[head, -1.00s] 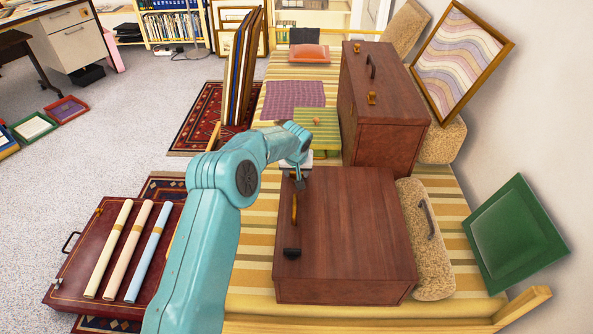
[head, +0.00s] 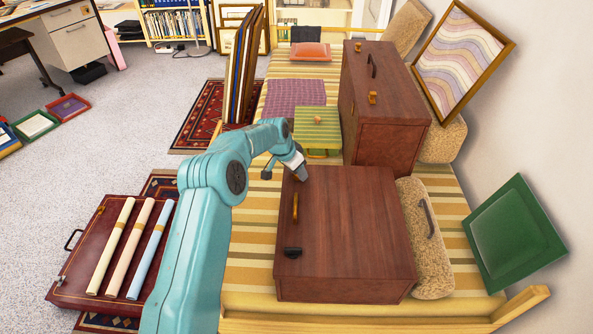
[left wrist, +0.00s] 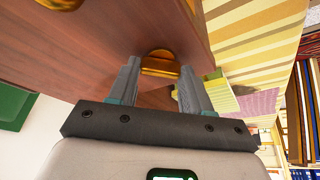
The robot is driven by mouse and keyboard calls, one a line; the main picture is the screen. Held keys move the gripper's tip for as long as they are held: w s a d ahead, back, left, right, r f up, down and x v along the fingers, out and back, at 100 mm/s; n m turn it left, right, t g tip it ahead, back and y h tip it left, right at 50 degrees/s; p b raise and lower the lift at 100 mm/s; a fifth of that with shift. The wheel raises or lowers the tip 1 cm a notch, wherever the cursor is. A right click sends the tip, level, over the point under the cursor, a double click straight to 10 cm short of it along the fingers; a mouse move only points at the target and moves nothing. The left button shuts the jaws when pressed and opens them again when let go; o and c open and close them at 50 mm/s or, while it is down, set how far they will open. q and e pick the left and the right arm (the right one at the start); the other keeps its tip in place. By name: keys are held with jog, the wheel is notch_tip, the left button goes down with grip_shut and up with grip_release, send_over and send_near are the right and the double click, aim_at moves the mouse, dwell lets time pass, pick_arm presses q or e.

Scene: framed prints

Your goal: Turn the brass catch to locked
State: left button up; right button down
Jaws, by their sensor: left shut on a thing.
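The near brown wooden case (head: 350,220) lies on the striped cover. Its top has a brass handle (head: 295,207) and a black catch (head: 292,252) near the front. My left gripper (head: 303,177) is at the far left corner of this case. In the left wrist view my left gripper (left wrist: 158,88) has its two fingers on either side of the brass catch (left wrist: 160,55) and is shut on it. In the head view the gripper hides that catch. My right gripper is in neither view.
A taller brown case (head: 385,110) with brass catches stands just behind. A green striped box (head: 318,130) is beyond my gripper. A red case (head: 90,255) with rolled tubes is at the left.

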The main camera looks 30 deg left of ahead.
pick_arm(q)
jog(key=m+h, duration=0.1)
jog(key=m, duration=0.2)
jog(key=shift+a, duration=0.15)
jog(key=shift+w+m+g+h, duration=0.1)
jog(key=shift+m+g+h, duration=0.3)
jog(key=shift+m, duration=1.1)
jog(key=o, duration=1.1)
jog(key=shift+c, duration=0.2)
jog(key=p+v, duration=0.3)
jog(key=v, duration=1.3)
jog(key=shift+a+r, duration=0.15)
jog(key=shift+r, duration=0.05)
jog(key=shift+w, duration=0.15)
